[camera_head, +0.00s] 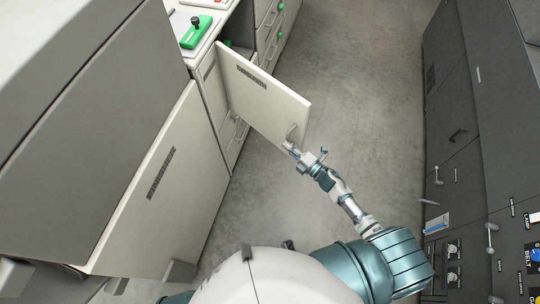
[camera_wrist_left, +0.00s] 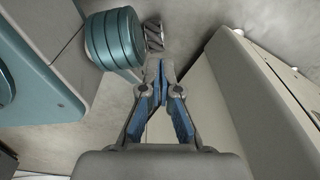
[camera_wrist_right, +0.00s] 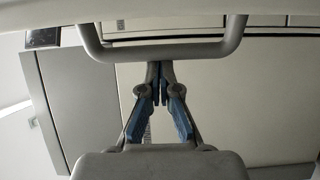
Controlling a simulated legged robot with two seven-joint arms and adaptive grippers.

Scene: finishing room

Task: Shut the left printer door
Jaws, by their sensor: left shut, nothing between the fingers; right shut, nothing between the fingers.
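My right gripper (camera_head: 288,147) is shut at the handle. In the right wrist view the handle (camera_wrist_right: 165,51) is a wide bar just beyond the right fingertips (camera_wrist_right: 160,68), with nothing held between them. I cannot tell if they touch it. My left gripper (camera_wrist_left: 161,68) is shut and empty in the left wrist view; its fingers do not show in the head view.
A green device (camera_head: 194,32) stands on the cabinet top beside the door's hinge side. A large grey and cream machine (camera_head: 160,190) fills the left. Dark grey machines (camera_head: 465,130) line the right. The concrete floor (camera_head: 350,70) between them is clear.

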